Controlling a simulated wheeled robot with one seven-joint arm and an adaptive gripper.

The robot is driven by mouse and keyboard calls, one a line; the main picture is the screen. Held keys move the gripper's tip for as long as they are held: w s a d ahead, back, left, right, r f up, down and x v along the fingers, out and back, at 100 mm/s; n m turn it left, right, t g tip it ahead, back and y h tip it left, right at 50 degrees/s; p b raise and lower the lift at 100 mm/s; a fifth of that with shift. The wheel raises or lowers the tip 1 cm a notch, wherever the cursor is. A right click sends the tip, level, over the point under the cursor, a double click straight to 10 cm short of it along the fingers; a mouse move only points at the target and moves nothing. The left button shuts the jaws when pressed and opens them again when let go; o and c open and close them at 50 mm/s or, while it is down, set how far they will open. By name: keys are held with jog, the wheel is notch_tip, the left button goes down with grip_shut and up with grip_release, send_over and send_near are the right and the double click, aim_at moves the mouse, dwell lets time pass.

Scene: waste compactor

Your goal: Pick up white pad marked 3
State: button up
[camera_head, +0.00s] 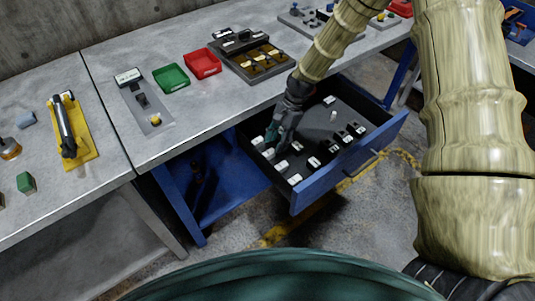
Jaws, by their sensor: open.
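An open blue drawer (348,168) holds several small white pads with dark marks. Pads lie along its left side, such as one pad (281,165) and another near the front corner (294,179). Other pads lie at the middle (314,162) and at the back (329,100). The marks are too small to read, so I cannot tell which pad is marked 3. My gripper (271,142) is open, pointing down into the drawer's left part, close to the left pads. It partly hides that area, and I cannot tell whether it touches a pad.
Several black pieces (346,138) stand at the drawer's right. The grey workbench (205,105) behind carries a green tray (171,78), a red tray (203,64) and a dark sectioned tray (232,60). A yellow-based lever device (72,135) stands at left.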

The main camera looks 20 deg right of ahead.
aim_at(268, 155)
jog(key=shift+s+a+f, duration=0.15)
jog(key=shift+s+f, duration=0.1)
jog(key=shift+s, duration=0.1)
jog(key=shift+w+a+f, duration=0.1)
jog(key=shift+a+f, duration=0.1)
jog(key=shift+f, duration=0.4)
jog(key=shift+w+a+f, duration=0.1)
jog(key=shift+a+f, duration=0.05)
jog(key=shift+f, duration=0.4)
jog(key=shift+s+r, duration=0.15)
jog(key=shift+s, duration=0.05)
jog(key=shift+w, duration=0.1)
jog(key=c, duration=0.6)
grip_shut()
